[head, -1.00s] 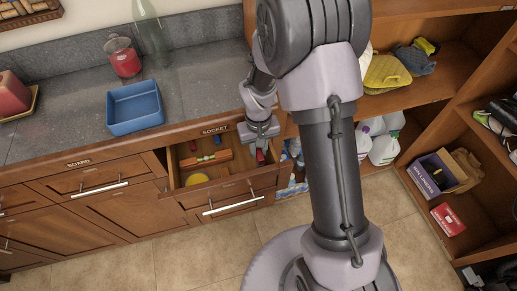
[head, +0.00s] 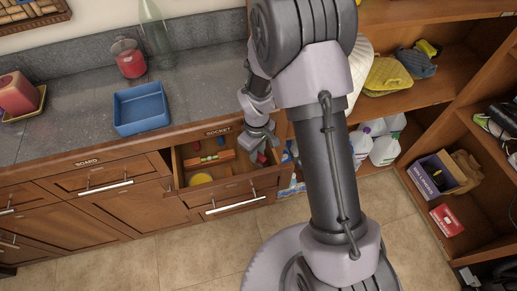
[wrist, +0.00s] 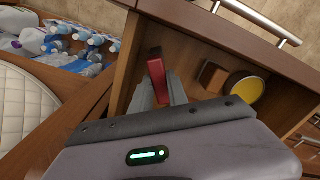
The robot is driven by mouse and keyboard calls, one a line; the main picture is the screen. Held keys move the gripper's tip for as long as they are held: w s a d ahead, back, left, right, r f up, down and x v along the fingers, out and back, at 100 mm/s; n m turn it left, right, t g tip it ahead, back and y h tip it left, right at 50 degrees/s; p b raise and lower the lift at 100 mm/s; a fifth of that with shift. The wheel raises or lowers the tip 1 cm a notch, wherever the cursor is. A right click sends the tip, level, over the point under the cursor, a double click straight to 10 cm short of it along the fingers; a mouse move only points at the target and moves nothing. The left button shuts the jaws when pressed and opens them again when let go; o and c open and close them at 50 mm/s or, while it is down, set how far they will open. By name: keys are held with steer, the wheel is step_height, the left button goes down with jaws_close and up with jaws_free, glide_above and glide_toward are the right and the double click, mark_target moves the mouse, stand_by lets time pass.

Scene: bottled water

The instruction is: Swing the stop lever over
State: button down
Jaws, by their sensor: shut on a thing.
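The stop lever appears to be the small red piece (wrist: 157,75) in the wrist view, near the side wall of the open drawer. My gripper (wrist: 160,92) is shut on it, with a grey finger on either side of its lower part. The upper end of the red piece stands clear of the fingers. In the head view, a bit of red (head: 261,158) shows beside my gripper (head: 263,148), inside the right part of the drawer (head: 236,190) labelled SOCKET. The lever's base is hidden.
A blue tray (head: 141,109) stands on the counter. Bottles (head: 384,150) stand on the low shelf at right. Floor in front is clear.

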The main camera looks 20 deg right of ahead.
steer(key=n, duration=0.1)
steer(key=n+p, duration=0.1)
steer(key=n, duration=0.3)
steer(key=shift+s+a+p, duration=0.35)
steer(key=shift+a, duration=0.05)
steer(key=shift+n, duration=0.3)
steer(key=c, duration=1.6)
jaws_free()
steer(key=shift+o, duration=0.2)
step_height(320, 180, up, 17)
steer(key=p, duration=0.6)
steer(key=shift+r, duration=0.2)
